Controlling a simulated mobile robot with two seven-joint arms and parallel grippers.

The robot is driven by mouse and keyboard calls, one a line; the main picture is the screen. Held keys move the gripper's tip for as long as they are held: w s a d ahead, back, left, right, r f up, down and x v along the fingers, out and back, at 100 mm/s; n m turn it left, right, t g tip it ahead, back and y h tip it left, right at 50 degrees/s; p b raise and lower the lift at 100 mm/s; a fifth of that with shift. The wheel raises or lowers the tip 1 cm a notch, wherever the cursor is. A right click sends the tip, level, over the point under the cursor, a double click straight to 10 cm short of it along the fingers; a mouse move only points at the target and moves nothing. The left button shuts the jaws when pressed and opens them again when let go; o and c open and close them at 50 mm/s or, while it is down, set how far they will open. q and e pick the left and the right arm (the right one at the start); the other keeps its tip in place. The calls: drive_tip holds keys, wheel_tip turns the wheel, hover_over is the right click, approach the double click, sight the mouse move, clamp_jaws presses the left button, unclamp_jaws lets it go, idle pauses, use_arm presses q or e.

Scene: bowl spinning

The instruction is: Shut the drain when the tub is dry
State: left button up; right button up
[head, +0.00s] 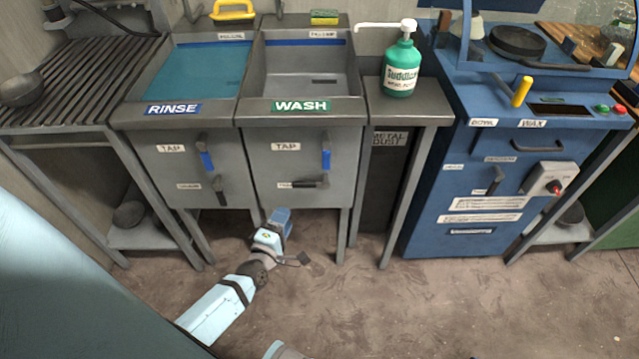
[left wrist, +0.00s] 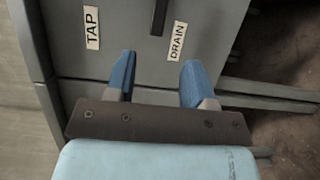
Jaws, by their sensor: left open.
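The WASH tub (head: 342,92) is a grey basin with no water visible in it and a dark slot in its floor. Its black drain lever (head: 311,182) points sideways, right of a small label on the tub's front. In the left wrist view a dark lever (left wrist: 160,15) lies beyond the fingers, near the DRAIN label (left wrist: 177,42). My left gripper (head: 281,217) has blue fingers, open and empty, low in front of the WASH tub's front and below the lever. Its fingers (left wrist: 157,80) frame bare grey panel in the left wrist view. My right gripper is not in view.
The RINSE tub (head: 200,70) holds teal water; its drain lever (head: 219,188) hangs down. Blue tap levers (head: 326,158) are above the drains. A green soap bottle (head: 401,68) stands right of WASH. A blue machine (head: 470,180) is farther right. Tub legs flank the gripper.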

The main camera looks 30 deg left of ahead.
sight(301, 187)
use_arm(q)
drive_tip(key=w, duration=0.4)
drive_tip(key=w+a+b, duration=0.1)
drive_tip(key=w, duration=0.3)
drive_tip(key=w+a+b, duration=0.1)
drive_tip(key=w, duration=0.4)
drive_tip(key=shift+a+r, duration=0.1)
clamp_jaws()
